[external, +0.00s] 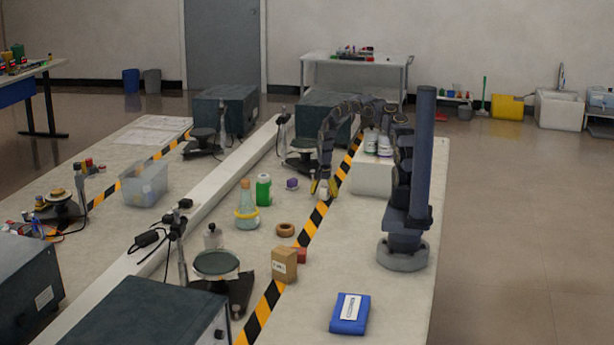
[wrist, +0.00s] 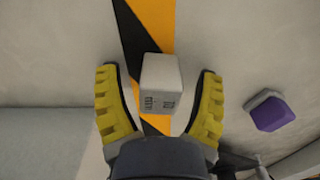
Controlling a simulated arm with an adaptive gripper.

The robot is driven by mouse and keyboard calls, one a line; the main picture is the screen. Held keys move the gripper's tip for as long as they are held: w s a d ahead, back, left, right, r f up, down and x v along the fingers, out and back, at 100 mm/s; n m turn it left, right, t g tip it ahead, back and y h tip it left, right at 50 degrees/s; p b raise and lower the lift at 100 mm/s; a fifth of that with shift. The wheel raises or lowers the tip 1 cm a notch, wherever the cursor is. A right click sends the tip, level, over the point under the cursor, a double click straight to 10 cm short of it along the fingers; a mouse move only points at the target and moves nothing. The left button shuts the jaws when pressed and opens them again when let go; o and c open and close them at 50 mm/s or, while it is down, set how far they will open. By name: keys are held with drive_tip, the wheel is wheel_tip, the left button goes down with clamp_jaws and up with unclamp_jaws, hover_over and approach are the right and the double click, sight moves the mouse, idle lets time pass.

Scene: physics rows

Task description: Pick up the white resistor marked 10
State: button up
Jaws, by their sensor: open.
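A small white block (wrist: 162,80) with dark markings on its side lies between my fingers in the wrist view. The markings are too small to read with certainty. My gripper (wrist: 157,97) is open, with one yellow finger on each side of the block and a visible gap on both sides. In the external view my gripper (external: 324,187) points down at the bench beside the striped tape, and the white block (external: 323,193) is partly hidden between its fingers.
A purple piece (wrist: 272,113) lies right of my gripper in the wrist view. In the external view a green bottle (external: 263,190), a flask (external: 246,207) and a brown ring (external: 285,229) stand nearby. A white box (external: 372,180) bears bottles close on the right.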

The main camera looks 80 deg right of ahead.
sight(325, 187)
clamp_jaws()
idle(0.4)
drive_tip(key=shift+r, duration=0.45)
wheel_tip(325, 187, up, 3)
drive_tip(key=shift+s+a+f, duration=0.1)
drive_tip(key=shift+a, duration=0.05)
drive_tip(key=s+a+r, duration=0.9)
drive_tip(key=a, duration=0.1)
drive_tip(key=shift+r, duration=0.15)
